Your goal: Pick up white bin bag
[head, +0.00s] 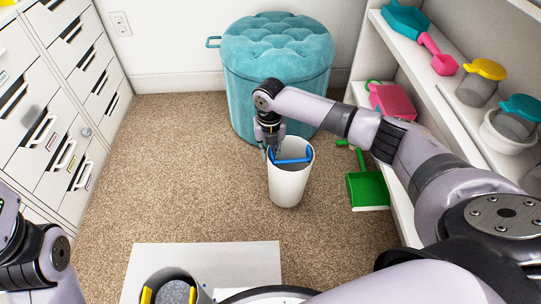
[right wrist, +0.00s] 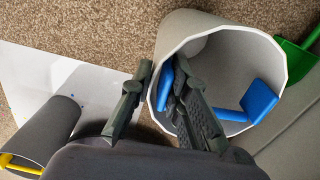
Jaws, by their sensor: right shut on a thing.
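The white bin (head: 287,186), with blue handle parts (head: 292,161) inside its mouth, stands on the carpet in front of the teal stool. No separate bag can be made out. My right gripper (head: 271,146) reaches down at the bin's left rim. In the right wrist view, the white bin (right wrist: 222,42) lies open toward the camera. My right gripper (right wrist: 163,72) straddles its wall, one finger outside and one inside near a blue handle part, and is shut on it. My left arm shows at the lower left of the head view, but its gripper is out of sight.
A teal tufted stool (head: 277,50) stands close behind the bin. A green dustpan (head: 367,190) lies to its right by the white shelves (head: 448,112). A grey bin with yellow handles (head: 172,284) is in front. Carpet to the left is clear, up to white drawers (head: 62,140).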

